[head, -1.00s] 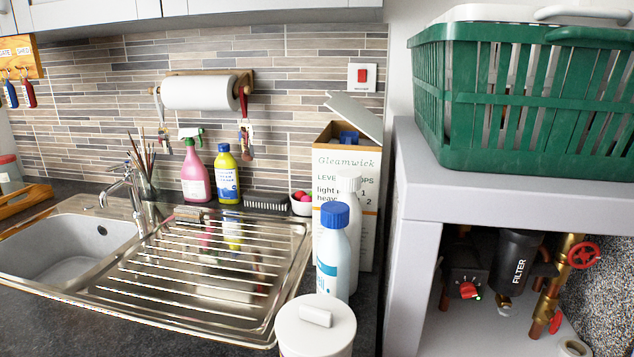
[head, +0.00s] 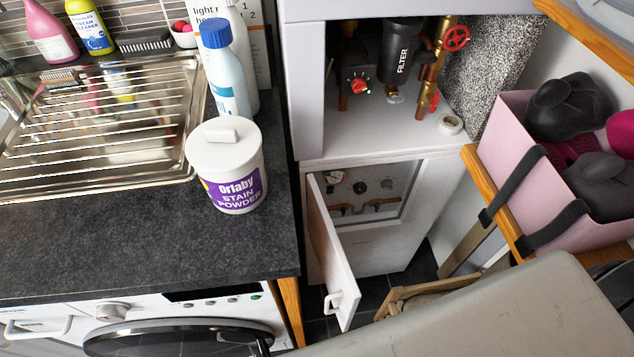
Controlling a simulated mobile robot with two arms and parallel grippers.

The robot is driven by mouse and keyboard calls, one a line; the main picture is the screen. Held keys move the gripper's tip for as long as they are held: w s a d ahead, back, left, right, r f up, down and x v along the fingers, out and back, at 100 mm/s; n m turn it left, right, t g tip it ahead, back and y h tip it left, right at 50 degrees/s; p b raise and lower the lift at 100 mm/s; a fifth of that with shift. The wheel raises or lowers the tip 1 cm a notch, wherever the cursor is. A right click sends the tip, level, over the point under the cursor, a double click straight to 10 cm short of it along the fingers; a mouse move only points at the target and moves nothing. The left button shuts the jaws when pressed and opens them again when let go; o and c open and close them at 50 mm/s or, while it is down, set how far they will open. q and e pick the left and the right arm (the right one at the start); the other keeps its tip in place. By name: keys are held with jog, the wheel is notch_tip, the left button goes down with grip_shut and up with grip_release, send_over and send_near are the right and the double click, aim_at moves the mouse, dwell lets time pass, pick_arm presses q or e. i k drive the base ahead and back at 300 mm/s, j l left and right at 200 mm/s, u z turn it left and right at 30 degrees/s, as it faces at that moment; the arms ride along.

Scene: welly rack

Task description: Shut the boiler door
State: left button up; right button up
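The boiler door (head: 328,245) is a white panel with a white handle (head: 334,302) low on its outer face. It is hinged at the left of the boiler cabinet (head: 372,249) and stands swung well open toward me. Behind it the opening shows a panel (head: 372,190) with a gauge, knobs and small pipe fittings. Neither of my grippers is in view. A pale grey surface (head: 490,318), which I take to be part of my own body or arm, fills the bottom right and hides the floor there.
Left of the door is a dark worktop (head: 130,240) over a washing machine (head: 160,325). A stain powder tub (head: 228,180) stands near the worktop edge. A shelf above the boiler holds pipes and a filter (head: 401,55). On the right, a pink box (head: 510,150) sits on a wooden rack.

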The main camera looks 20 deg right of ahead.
aim_at(345, 295)
jog(key=k+j+z, duration=0.1)
jog(key=z, duration=0.3)
jog(key=k+j+z, duration=0.1)
jog(key=z, duration=0.3)
jog(key=k+j, duration=0.05)
jog(key=j, duration=0.05)
